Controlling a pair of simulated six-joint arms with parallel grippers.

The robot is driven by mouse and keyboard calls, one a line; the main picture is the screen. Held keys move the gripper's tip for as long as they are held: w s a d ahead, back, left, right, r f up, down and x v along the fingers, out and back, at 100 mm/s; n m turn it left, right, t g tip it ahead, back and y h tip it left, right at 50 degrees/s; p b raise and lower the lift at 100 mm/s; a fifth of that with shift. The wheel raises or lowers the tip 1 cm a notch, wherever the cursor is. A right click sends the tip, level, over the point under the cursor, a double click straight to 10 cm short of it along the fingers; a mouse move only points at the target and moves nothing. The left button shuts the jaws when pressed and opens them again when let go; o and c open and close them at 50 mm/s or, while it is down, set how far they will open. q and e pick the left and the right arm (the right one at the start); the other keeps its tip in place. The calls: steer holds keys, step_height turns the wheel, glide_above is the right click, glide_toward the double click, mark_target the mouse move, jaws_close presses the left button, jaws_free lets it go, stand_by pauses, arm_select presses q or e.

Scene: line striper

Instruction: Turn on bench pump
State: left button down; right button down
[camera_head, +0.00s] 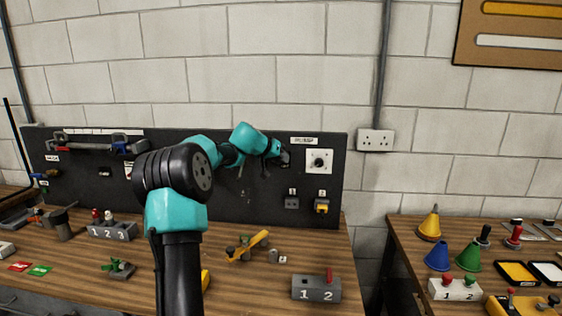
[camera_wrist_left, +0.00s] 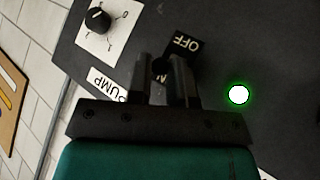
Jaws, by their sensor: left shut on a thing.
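My left gripper (camera_head: 284,158) is at the black panel (camera_head: 222,196), just left of a dial plate. In the left wrist view its fingers (camera_wrist_left: 163,80) are closed around a small dark switch lever (camera_wrist_left: 160,67), mostly hidden between them. An OFF label (camera_wrist_left: 185,43) sits just past the fingertips, and a partly covered label ending in N shows between the fingers. A PUMP label (camera_wrist_left: 107,85) is to their left. A round lamp (camera_wrist_left: 239,94) to their right glows white with a green rim. My right gripper is not in view.
A black rotary dial (camera_wrist_left: 97,20) on a white plate is close beside the gripper; it also shows in the head view (camera_head: 319,162). The wooden bench holds numbered grey blocks (camera_head: 316,289) and a yellow-handled valve (camera_head: 249,245).

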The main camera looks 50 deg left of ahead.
arm_select(q)
steer(key=shift+w+a+r+g, duration=0.1)
steer(key=shift+w+r+g, duration=0.05)
steer(key=shift+r+g, duration=0.15)
stand_by(0.4)
steer(key=c, duration=1.1)
jaws_free()
steer(key=shift+o, duration=0.2)
steer(key=v, duration=1.7)
steer(key=shift+a+r, duration=0.15)
steer(key=shift+a, duration=0.15)
steer(key=x, duration=1.5)
steer(key=shift+d+f, duration=0.3)
steer(key=shift+w, duration=0.1)
